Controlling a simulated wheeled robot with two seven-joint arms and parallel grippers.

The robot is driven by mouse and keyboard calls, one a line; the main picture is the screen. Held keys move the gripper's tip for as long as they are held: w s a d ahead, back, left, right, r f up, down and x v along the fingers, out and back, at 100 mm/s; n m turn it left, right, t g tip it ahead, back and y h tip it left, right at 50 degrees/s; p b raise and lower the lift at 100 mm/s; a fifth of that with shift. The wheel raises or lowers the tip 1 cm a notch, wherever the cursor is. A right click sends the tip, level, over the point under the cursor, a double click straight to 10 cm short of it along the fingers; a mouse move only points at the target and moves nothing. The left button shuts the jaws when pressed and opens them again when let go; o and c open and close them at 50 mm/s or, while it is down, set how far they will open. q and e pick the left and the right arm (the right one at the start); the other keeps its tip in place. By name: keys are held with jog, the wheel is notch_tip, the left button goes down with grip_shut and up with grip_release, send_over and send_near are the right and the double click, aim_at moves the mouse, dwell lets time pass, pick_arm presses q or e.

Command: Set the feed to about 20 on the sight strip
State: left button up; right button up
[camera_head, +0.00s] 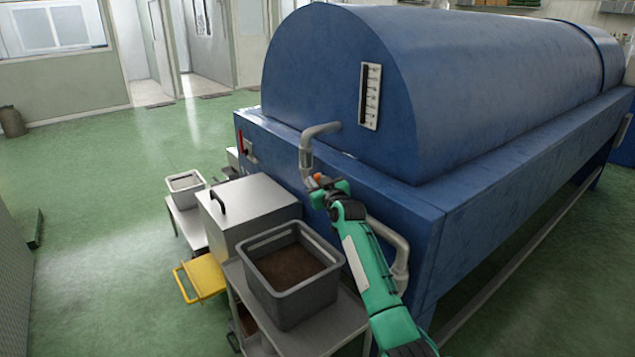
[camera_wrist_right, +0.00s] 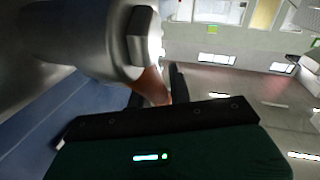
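The sight strip (camera_head: 370,96) is a pale upright plate with a dark slot and tick marks on the end of the blue drum. Its numbers and any level are too small to read. A grey bent feed pipe (camera_head: 307,150) comes out below it, with a small orange valve lever (camera_head: 317,177) at its lower end. The lever also shows in the right wrist view (camera_wrist_right: 153,86), below a grey metal fitting. My right gripper (camera_head: 325,188) is at the lever, its dark fingers close on both sides of it. My left gripper is out of view.
A grey bin (camera_head: 325,297) with brown material stands on a metal stand left of my right arm. Behind it are a metal box (camera_head: 250,205), a yellow tray (camera_head: 203,277) and a smaller bin (camera_head: 185,183). Green floor (camera_head: 100,220) is open at left.

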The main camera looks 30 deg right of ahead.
grip_shut()
jog(key=shift+s+d+b, duration=0.1)
jog(key=shift+s+b, duration=0.05)
jog(key=shift+b, duration=0.4)
jog(key=shift+s+r+t, duration=0.1)
jog(key=shift+t, duration=0.2)
jog(key=shift+r, duration=0.15)
jog(key=shift+o, duration=2)
grip_release()
jog(key=shift+r, duration=0.1)
jog(key=shift+s, duration=0.1)
